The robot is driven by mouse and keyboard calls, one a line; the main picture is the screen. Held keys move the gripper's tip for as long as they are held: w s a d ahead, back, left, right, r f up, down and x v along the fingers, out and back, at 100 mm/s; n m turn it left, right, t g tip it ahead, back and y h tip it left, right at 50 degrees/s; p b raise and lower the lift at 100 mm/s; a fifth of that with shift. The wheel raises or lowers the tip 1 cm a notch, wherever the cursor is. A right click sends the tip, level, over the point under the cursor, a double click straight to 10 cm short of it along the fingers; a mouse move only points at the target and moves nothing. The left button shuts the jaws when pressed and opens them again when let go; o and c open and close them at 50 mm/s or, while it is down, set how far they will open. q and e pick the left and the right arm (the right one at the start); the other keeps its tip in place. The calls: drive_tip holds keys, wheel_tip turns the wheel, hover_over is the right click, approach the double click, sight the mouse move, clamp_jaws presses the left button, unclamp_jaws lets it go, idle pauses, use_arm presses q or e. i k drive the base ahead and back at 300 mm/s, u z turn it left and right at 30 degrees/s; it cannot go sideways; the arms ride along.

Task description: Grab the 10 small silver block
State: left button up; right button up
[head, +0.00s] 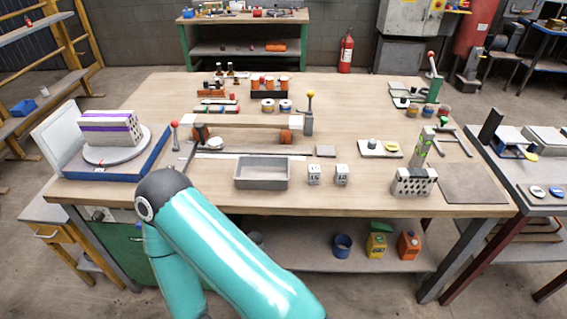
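Two small silver-white blocks with dark numbers stand side by side near the front edge of the workbench. The right block (342,175) bears a number that looks like 10. The left block (314,174) bears one that looks like 15; both numbers are tiny and hard to read. The blocks are upright with a narrow gap between them. A teal arm of mine crosses the lower left of the head view, in front of the bench edge and left of the blocks. Neither gripper shows in this view.
A grey open tray (262,173) sits just left of the blocks. A hollow brick (414,182) stands to their right, beside a flat grey plate (473,184). Bare wood lies between blocks and brick.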

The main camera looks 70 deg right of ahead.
sight(341, 171)
drive_tip(key=z, duration=1)
drive_tip(key=i, duration=0.1)
drive_tip(key=u, duration=1.55)
drive_tip(key=k, duration=2.05)
drive_tip(key=u, duration=1.6)
drive_tip(key=i, duration=0.1)
drive_tip(key=z, duration=3.05)
drive_tip(key=i, duration=0.9)
drive_tip(key=z, duration=0.05)
